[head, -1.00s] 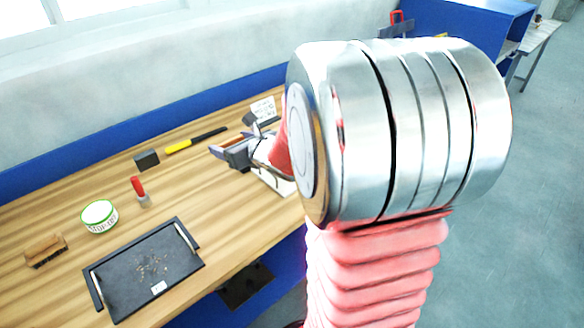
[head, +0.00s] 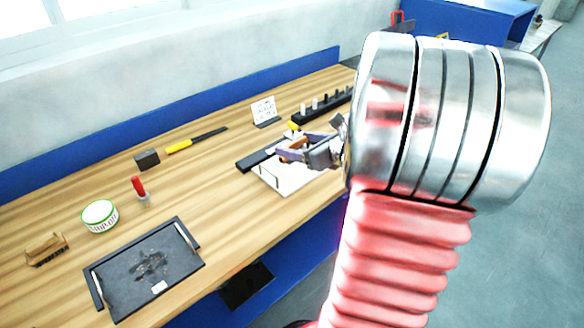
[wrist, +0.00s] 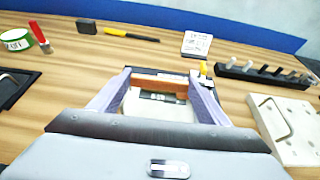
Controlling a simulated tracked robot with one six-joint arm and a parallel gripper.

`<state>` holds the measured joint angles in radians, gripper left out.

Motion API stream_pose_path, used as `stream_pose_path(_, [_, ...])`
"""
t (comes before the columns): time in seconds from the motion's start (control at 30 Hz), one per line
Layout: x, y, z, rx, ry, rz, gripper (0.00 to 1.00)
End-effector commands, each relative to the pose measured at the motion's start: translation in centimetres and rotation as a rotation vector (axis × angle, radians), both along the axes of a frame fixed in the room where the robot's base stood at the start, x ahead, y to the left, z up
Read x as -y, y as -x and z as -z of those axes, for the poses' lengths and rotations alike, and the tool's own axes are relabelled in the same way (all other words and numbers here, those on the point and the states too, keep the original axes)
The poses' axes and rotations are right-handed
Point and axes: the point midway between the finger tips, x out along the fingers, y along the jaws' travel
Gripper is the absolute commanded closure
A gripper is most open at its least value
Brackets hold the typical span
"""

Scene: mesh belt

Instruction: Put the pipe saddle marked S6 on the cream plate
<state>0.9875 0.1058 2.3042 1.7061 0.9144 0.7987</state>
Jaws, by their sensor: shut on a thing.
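My gripper (head: 284,152) is shut on an orange-brown piece (wrist: 160,84), which spans between its two purple-grey fingers in the wrist view. It looks like the pipe saddle; no marking on it is legible. In the head view, the held piece is small and partly hidden by the fingers. The cream plate (head: 290,183), a pale board with a wire loop, lies on the bench below and beside my gripper. In the wrist view the plate (wrist: 292,130) is to the right of the fingers, apart from the held piece.
A black rack with several pegs (head: 320,107) and a white card (head: 264,109) stand behind. A black slab (head: 248,163) lies left of the plate. A dark tray (head: 125,285), green-white tin (head: 99,216), red-handled tool (head: 138,187), brush (head: 46,249) and yellow-handled tool (head: 180,146) are further left.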

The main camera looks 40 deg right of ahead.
Motion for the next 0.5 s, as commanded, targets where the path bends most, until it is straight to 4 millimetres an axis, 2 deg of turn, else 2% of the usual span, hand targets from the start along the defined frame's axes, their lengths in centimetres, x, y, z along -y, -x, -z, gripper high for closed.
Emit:
stream_pose_path(0.27, [0.0, 0.0, 0.2, 0.000, -0.001, 0.000, 0.58])
stream_pose_path(0.5, [0.0, 0.0, 3.2, -0.002, -0.005, 0.001, 0.58])
